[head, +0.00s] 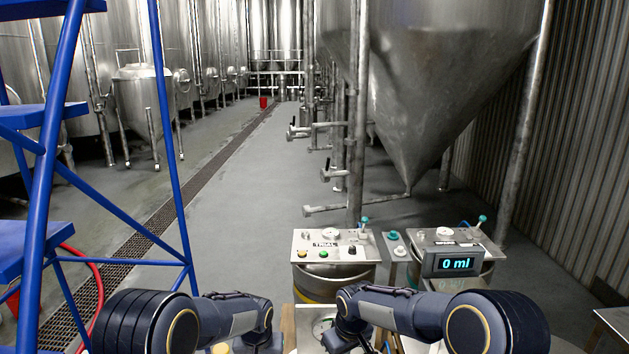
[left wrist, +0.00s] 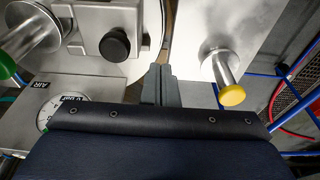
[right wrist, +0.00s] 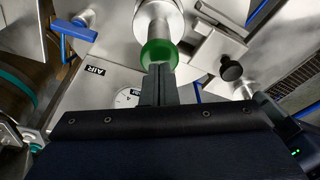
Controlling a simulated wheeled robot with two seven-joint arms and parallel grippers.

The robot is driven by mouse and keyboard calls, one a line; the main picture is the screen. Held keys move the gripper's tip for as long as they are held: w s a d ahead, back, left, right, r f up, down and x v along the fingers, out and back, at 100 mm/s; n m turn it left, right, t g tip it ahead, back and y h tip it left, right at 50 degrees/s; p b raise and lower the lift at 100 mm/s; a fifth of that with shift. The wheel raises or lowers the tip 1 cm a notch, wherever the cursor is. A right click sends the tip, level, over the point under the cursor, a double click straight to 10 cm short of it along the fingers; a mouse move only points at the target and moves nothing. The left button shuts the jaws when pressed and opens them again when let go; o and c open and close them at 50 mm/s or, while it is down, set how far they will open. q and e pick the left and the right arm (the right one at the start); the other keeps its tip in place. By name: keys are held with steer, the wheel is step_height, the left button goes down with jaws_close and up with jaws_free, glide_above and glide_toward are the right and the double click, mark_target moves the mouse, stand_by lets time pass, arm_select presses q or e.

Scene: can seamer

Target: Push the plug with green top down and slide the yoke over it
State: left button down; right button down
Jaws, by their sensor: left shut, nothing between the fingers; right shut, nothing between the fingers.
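The plug with the green top (right wrist: 158,53) is in the upper middle of the right wrist view, its metal body beyond. My right gripper (right wrist: 157,72) is shut and empty, its tips right at the green top's near edge; I cannot tell if they touch. The green top also shows at the left edge of the left wrist view (left wrist: 6,66). A metal block with a black knob (right wrist: 231,68), seemingly the yoke, lies right of the plug, apart from it. My left gripper (left wrist: 160,76) is shut and empty, between that black knob (left wrist: 115,44) and a yellow-topped plug (left wrist: 232,95).
A gauge (left wrist: 60,110) sits on a metal plate near the left gripper. A blue handle (right wrist: 72,31) stands left of the green plug. In the head view, a panel (head: 335,246) and a display reading 0 ml (head: 455,263) stand beyond my arms. Blue stairs (head: 50,170) rise at left.

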steer(key=shift+r, duration=0.1)
stand_by(0.3)
steer(key=shift+r, duration=1.2)
arm_select(q)
steer(key=shift+f, duration=0.15)
arm_select(e)
steer(key=shift+f, duration=0.2)
